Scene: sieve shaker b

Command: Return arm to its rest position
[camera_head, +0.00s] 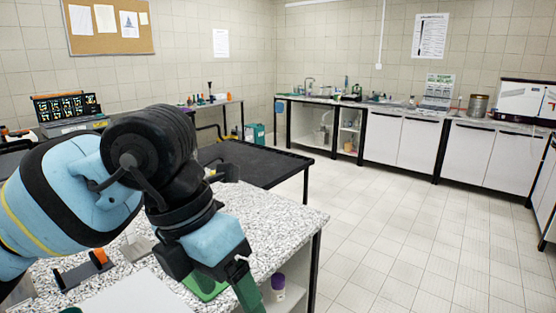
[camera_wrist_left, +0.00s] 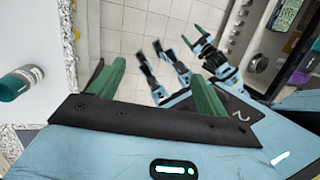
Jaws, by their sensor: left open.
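My left arm reaches in from the left in the head view and ends in my left gripper (camera_head: 243,281), low over the front edge of the speckled worktop (camera_head: 285,218). The head view does not show my right gripper.
A white jar with a purple lid (camera_head: 278,284) stands on a shelf beneath the worktop. A black-topped table (camera_head: 255,163) stands behind. Open tiled floor (camera_head: 400,220) lies to the right.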

